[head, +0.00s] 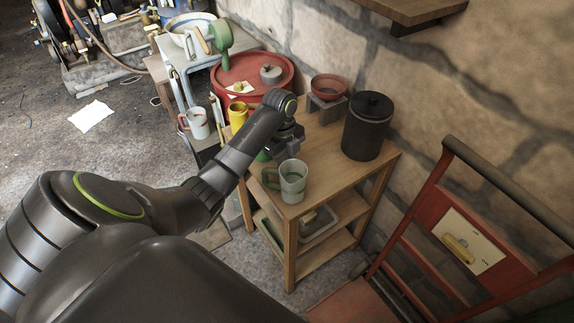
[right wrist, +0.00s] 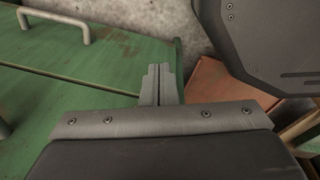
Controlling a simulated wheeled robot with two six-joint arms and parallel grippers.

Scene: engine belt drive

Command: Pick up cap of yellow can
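A yellow can (head: 238,115) stands at the left part of the wooden shelf's top, partly behind my left arm. I cannot make out its cap clearly. My left gripper (head: 286,150) hangs over the shelf top, to the right of the yellow can and just behind a white-and-green mug (head: 292,182). Its fingers are small and partly hidden, so their opening is unclear. In the right wrist view my right gripper (right wrist: 160,84) has its two fingers together with nothing visible between them, in front of a green metal surface (right wrist: 85,75). It does not show in the head view.
On the wooden shelf (head: 325,150) stand a dark lidded canister (head: 367,126) and a reddish bowl (head: 329,87) on a grey block. A red drum (head: 280,75) with a small lidded pot (head: 270,74) is behind. A red hand truck (head: 430,230) stands at right. Another mug (head: 196,123) is at left.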

